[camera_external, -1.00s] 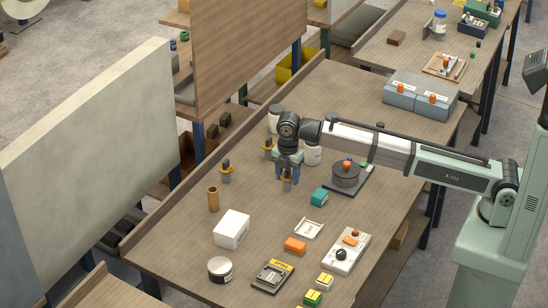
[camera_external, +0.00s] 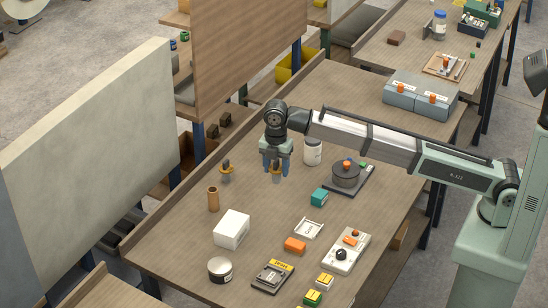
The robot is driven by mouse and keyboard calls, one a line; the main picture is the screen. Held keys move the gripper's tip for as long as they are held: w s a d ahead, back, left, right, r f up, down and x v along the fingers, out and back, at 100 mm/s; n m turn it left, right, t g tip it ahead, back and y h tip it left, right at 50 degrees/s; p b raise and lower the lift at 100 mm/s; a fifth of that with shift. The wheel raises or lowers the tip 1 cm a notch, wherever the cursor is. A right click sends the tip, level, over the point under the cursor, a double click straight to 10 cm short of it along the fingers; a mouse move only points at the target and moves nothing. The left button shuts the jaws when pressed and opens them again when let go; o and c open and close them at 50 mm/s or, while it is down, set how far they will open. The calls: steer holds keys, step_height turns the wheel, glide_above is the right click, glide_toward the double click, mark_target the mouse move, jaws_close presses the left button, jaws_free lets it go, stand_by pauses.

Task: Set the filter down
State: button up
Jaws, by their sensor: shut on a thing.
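My gripper (camera_external: 276,168) is shut on a small dark piece with a yellow-orange collar, which I take for the filter (camera_external: 276,176). My fingers hide most of it. It is over the far left part of the wooden workbench (camera_external: 180,235); I cannot tell whether it touches the top. A similar dark piece with a yellow-orange collar (camera_external: 227,171) stands to the left of my gripper, apart from it.
A white jar (camera_external: 312,153) stands close to the right of my gripper. A round dark device (camera_external: 345,174) is farther right. A brown tube (camera_external: 213,199) and white box (camera_external: 231,229) stand nearer the front. Bare bench lies between gripper and box.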

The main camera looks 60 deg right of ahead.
steer(key=w+a, duration=0.4)
steer(key=a, duration=0.2)
steer(key=shift+m, duration=0.9)
steer(key=shift+w+a+f, duration=0.1)
steer(key=shift+f, duration=2.3)
steer(key=shift+w+a+f, duration=0.1)
steer(key=shift+f, duration=2.25)
steer(key=o, duration=1)
steer(key=shift+f, duration=0.1)
steer(key=shift+o, duration=0.2)
step_height(320, 180, up, 12)
